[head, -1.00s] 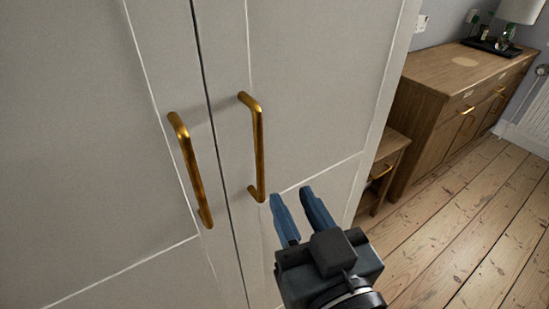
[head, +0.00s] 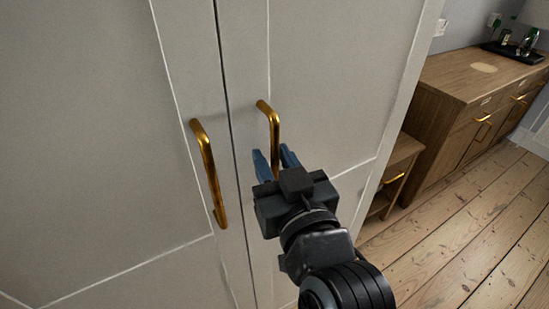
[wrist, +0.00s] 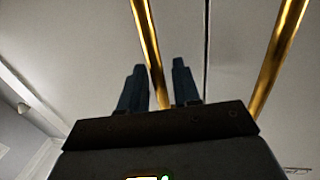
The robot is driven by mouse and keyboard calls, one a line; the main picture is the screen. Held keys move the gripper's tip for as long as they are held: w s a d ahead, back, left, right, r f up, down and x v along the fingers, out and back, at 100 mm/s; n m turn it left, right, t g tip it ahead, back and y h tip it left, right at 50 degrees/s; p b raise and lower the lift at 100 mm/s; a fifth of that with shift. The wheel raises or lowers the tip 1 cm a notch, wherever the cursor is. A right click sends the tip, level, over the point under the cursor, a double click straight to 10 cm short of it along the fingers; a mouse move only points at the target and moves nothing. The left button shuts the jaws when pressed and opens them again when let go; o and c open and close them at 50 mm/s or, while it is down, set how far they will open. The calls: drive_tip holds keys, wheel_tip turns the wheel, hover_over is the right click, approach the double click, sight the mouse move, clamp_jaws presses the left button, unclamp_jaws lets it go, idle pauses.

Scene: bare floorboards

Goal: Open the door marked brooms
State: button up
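A pale wardrobe has a left door (head: 90,120) and a right door (head: 330,80), both shut, with a dark gap between them. I can read no "brooms" marking on either. The left door has a brass bar handle (head: 208,175). The right door's brass handle (head: 274,125) is partly hidden behind my gripper. My gripper (head: 276,158) is open, its blue fingers at this right handle. In the wrist view, the handle (wrist: 146,40) runs between the two fingers (wrist: 160,85) in the picture; I see no closed grip. The other handle (wrist: 279,60) stands clear to the right there.
A small wooden cabinet (head: 402,155) stands beside the wardrobe's right edge. A wooden sideboard (head: 440,120) with a dark tray (head: 512,52) is beyond it. Bare floorboards (head: 470,235) are free at the lower right.

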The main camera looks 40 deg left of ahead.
drive_tip(key=shift+c, duration=0.5)
clamp_jaws()
drive_tip(key=shift+d+f, duration=0.1)
drive_tip(key=shift+d, duration=0.05)
